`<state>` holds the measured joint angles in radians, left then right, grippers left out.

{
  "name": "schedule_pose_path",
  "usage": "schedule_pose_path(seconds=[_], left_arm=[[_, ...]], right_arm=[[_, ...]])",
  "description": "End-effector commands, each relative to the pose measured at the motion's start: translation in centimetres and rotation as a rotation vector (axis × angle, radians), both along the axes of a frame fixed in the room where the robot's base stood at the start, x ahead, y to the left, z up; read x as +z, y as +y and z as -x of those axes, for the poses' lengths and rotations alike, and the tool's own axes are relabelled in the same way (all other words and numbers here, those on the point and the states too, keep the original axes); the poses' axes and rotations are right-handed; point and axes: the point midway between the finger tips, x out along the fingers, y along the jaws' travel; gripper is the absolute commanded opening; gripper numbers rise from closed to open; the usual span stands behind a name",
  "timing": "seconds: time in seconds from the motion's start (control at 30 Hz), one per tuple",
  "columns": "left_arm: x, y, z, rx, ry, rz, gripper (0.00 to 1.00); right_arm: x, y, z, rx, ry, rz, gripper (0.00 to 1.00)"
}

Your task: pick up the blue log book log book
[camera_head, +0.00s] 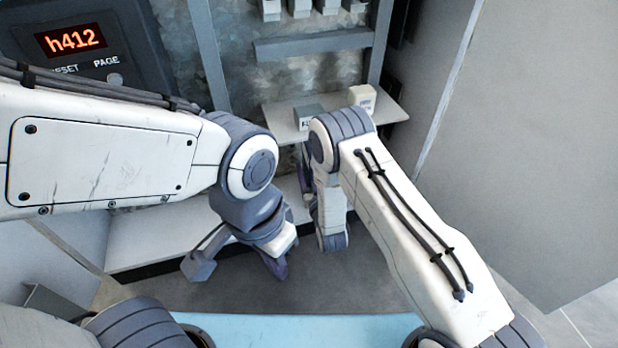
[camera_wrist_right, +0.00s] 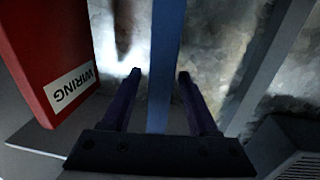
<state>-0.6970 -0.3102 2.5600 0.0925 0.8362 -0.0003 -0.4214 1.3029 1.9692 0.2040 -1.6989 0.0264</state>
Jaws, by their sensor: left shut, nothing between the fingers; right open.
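The blue log book (camera_wrist_right: 166,60) shows edge-on as a narrow upright blue strip in the right wrist view. My right gripper (camera_wrist_right: 160,75) is open, with one purple finger on each side of the strip and visible gaps between. I cannot tell how deep the book sits between the fingers. In the head view I cannot make out the book, and my right gripper (camera_head: 304,180) is mostly hidden behind its own arm. My left gripper (camera_head: 277,266) is shut and empty, lower down in the head view, pointing downward away from the shelf.
A red book (camera_wrist_right: 45,50) labelled WIRING stands left of the blue one. A dark grey vented box (camera_wrist_right: 290,148) is at lower right. In the head view, a small shelf (camera_head: 388,112) holds a grey box (camera_head: 308,116) and a white item (camera_head: 362,97). A cabinet panel (camera_head: 530,130) stands at right.

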Motion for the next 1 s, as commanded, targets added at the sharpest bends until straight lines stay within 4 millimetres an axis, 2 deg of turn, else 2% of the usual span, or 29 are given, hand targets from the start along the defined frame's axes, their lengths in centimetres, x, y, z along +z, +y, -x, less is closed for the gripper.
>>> schedule_pose_path(seconds=[0.03,0.2,0.43,0.47,0.6,0.63,1.0], left_arm=[[-1.2,0.0,0.0,0.0,0.0,0.0,0.0],[-1.9,0.0,0.0,0.0,0.0,0.0,0.0],[-1.7,0.0,0.0,0.0,0.0,0.0,0.0],[-1.7,0.0,0.0,0.0,0.0,0.0,0.0],[-1.7,0.0,0.0,0.0,0.0,0.0,0.0],[-1.7,0.0,0.0,0.0,0.0,0.0,0.0],[-1.6,0.0,0.0,0.0,0.0,0.0,0.0]], right_arm=[[-0.4,0.0,-0.7,-0.001,-0.004,-0.001,0.6],[-0.2,0.3,-2.4,-0.002,-0.001,-0.001,0.6],[0.0,0.3,-2.5,-0.002,0.0,0.0,0.6],[0.0,0.3,-2.5,-0.002,0.0,0.0,0.56],[0.0,0.3,-2.5,-0.003,0.0,0.0,0.03],[0.0,0.3,-2.5,-0.003,0.001,0.0,0.0],[0.1,0.3,-2.5,-0.002,-0.001,0.0,0.0]])
